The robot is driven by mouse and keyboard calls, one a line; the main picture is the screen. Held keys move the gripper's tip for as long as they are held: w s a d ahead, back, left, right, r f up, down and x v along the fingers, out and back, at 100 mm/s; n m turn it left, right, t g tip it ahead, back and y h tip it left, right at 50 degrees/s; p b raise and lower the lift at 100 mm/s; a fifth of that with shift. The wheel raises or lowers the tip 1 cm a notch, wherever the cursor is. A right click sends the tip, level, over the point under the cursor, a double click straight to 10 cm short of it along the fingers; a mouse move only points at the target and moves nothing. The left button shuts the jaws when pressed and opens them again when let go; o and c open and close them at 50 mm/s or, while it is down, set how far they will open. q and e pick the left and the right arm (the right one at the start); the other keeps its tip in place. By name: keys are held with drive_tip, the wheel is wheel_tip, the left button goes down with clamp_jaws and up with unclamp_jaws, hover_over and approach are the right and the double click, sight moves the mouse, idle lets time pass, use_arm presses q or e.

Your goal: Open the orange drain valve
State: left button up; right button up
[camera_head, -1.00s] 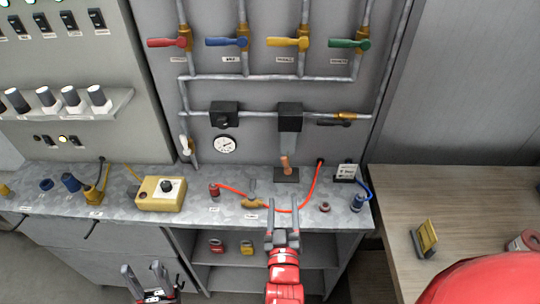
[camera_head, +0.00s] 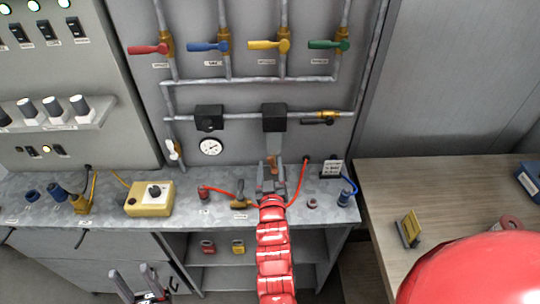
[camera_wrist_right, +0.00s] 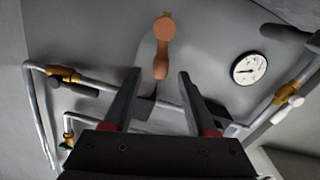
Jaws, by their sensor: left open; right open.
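The orange drain valve handle (camera_head: 274,160) stands at the back of the metal counter, below a black box on the pipe. In the right wrist view it is an upright orange lever with a rounded knob (camera_wrist_right: 164,30). My right gripper (camera_head: 271,165) is open, its fingers pointing at the handle; in the wrist view the handle's lower end lies in line with the gap between the fingertips (camera_wrist_right: 159,72). Contact cannot be made out. My left gripper (camera_head: 130,272) is open and empty in front of the cabinet at the lower left.
Red, blue, yellow and green valve levers (camera_head: 269,45) line the pipes above. A red hose (camera_head: 300,182) runs over the counter close to my right gripper. A yellow box (camera_head: 149,199) with a dial stands left. A gauge (camera_head: 211,147) hangs on the panel.

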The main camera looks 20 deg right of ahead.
sight(270, 161)
drive_tip(key=shift+x, duration=1.65)
clamp_jaws()
